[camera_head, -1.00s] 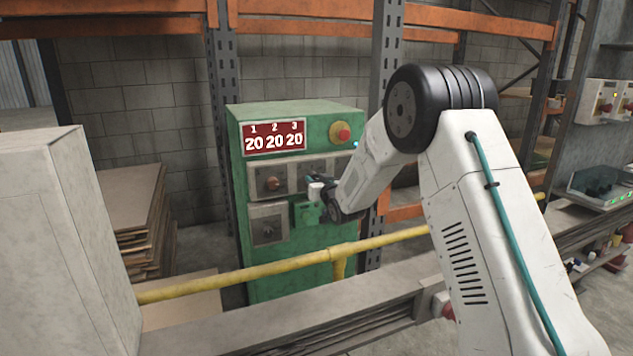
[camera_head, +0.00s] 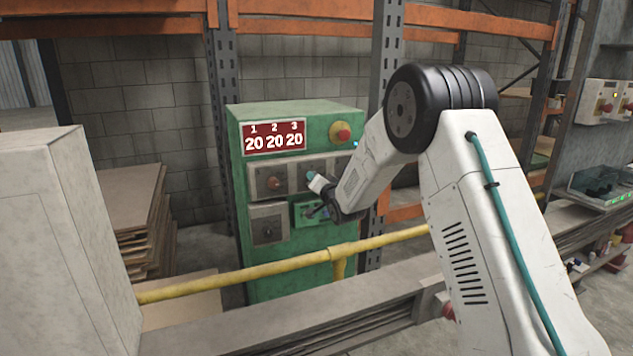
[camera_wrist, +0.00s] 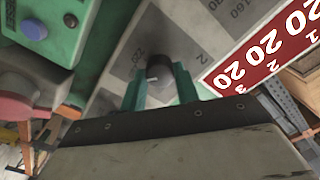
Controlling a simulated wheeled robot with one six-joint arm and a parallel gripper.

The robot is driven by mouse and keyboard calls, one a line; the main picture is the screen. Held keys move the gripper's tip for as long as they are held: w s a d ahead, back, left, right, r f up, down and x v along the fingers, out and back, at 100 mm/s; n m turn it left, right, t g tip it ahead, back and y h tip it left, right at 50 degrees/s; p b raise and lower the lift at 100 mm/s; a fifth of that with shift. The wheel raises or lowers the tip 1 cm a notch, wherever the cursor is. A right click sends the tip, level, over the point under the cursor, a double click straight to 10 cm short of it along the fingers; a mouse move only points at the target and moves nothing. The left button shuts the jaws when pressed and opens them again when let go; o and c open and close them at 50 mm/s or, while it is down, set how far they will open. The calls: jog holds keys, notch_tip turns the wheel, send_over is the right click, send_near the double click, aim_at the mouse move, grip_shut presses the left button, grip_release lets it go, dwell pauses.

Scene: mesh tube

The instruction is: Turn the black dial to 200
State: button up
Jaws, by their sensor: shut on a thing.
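The black dial (camera_wrist: 155,62) is on a grey plate with printed numbers in the wrist view. A pale mark shows on the dial's side near the fingers. The number beside it on the left is hard to read. My gripper (camera_wrist: 162,88) is shut on the dial, with a teal finger on either side. In the head view my gripper (camera_head: 317,195) is at the front of the green machine (camera_head: 300,125) and hides the dial. The red display (camera_head: 274,138) reads 20 under each of 1, 2 and 3.
A dial with a copper-coloured centre (camera_head: 272,182) is left of my gripper. A red button on a yellow base (camera_head: 340,132) is above it. A yellow pipe (camera_head: 270,268) crosses in front of the machine. A pale cabinet (camera_head: 70,240) stands at the left.

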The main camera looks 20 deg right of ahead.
dwell(0.4)
jog(key=o, duration=1)
jog(key=s, duration=0.5)
jog(key=s+d, duration=0.1)
jog(key=s, duration=0.1)
jog(key=shift+s, duration=0.4)
